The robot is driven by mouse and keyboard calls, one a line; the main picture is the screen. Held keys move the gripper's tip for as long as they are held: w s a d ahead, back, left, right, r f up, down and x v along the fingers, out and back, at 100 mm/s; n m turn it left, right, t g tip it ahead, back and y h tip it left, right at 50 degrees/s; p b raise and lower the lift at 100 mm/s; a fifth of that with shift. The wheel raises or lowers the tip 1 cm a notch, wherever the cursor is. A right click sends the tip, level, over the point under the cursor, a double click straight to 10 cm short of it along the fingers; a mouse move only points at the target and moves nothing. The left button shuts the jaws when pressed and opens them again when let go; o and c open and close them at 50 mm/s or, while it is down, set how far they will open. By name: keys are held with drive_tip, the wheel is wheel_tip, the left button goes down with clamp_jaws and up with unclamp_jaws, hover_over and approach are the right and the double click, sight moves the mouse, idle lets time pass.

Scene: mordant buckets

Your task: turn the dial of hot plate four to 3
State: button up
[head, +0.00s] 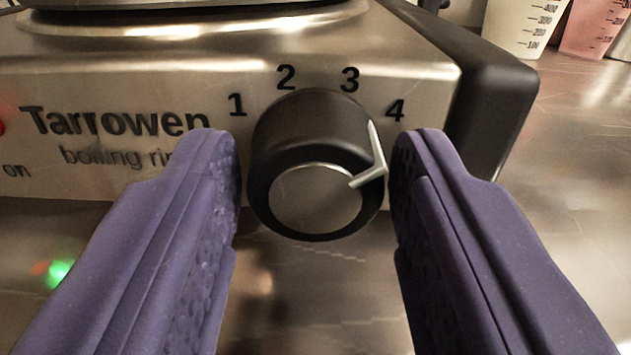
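The dial (316,200) is a round black knob with a silver face and a pale pointer line, on the steel front of the hot plate (130,85). Numbers 1 to 4 are printed in an arc above it. The pointer line aims to the upper right, at about the 4. My gripper (315,160) has two purple fingers, one on each side of the dial. A thin gap shows between the left finger and the knob. The right finger is very close to the knob; I cannot tell whether it touches. The lettering reads "Tarrowen boiling ring"; no plate number shows.
A red lamp (1,128) marked "on" is at the left edge of the panel. The plate's black side (495,95) is to the right. Measuring beakers (518,28) stand at the upper right. The steel worktop (575,190) on the right is clear.

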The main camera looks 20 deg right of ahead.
drive_tip(key=c, duration=0.6)
drive_tip(key=shift+n, duration=0.4)
drive_tip(key=n+b, duration=0.1)
drive_tip(key=n, duration=0.1)
drive_tip(key=shift+f+n+b, duration=0.1)
drive_tip(key=shift+n+b, duration=0.2)
drive_tip(key=shift+a+n+b, duration=0.1)
drive_tip(key=shift+n+b, duration=0.45)
drive_tip(key=shift+n, duration=1.25)
drive_tip(key=o, duration=1)
